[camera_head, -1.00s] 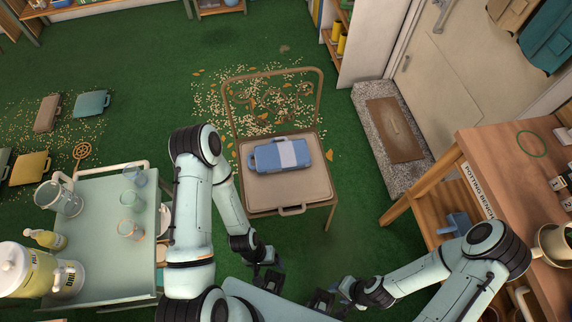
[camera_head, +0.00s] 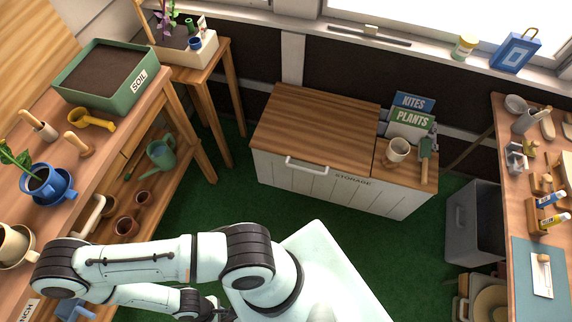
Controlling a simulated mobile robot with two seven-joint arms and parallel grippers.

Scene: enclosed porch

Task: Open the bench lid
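The storage bench (camera_head: 322,182) stands against the far wall, with a white front lettered STORAGE. Its wooden lid (camera_head: 315,125) lies flat and shut. A white bar handle (camera_head: 306,167) is at the front edge, left of the lettering. A seam divides the lid from a narrower wooden top section (camera_head: 405,178) at right. My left gripper (camera_head: 215,306) is at the bottom edge, well short of the bench; it is mostly cut off or hidden, and its fingers cannot be made out. My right gripper is out of view.
A potting bench (camera_head: 110,150) stands left, a worktable (camera_head: 515,200) and grey bin (camera_head: 474,222) right. Green floor before the bench is clear.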

